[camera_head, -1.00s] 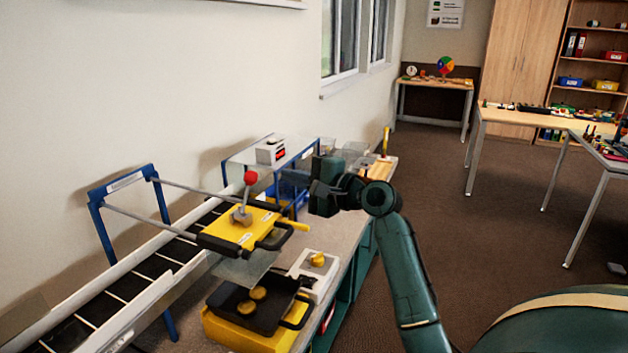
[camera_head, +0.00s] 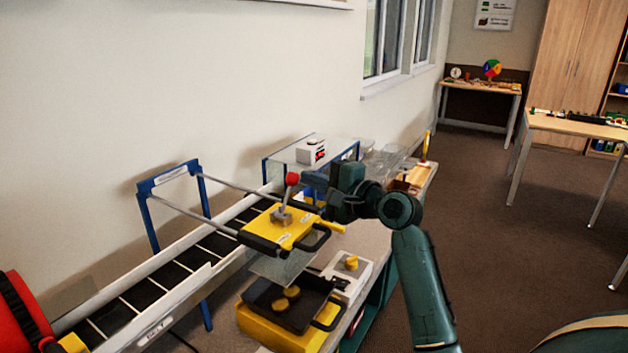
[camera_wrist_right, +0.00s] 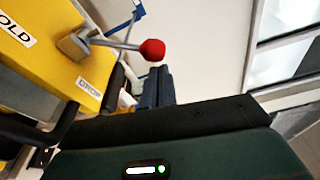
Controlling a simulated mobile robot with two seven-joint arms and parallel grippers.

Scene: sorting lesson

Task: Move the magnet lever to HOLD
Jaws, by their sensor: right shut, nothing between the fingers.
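The magnet lever (camera_head: 284,200) is a grey rod with a red ball knob, standing on the yellow magnet block (camera_head: 268,231). It leans slightly to the right in the head view. In the right wrist view, the red knob (camera_wrist_right: 152,50) sits just above the fingertips. The HOLD label (camera_wrist_right: 15,33) and DROP label (camera_wrist_right: 89,88) are on the yellow block there; I cannot tell which setting the lever is at. My right gripper (camera_head: 308,184) is shut and empty, close to the right of the knob; contact is unclear. My left gripper is out of view.
A conveyor with white rails (camera_head: 170,290) runs along the wall. A black tray (camera_head: 268,303) with yellow discs lies below the block, beside a white box with a yellow knob (camera_head: 351,263). A red object (camera_head: 15,310) is lower left.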

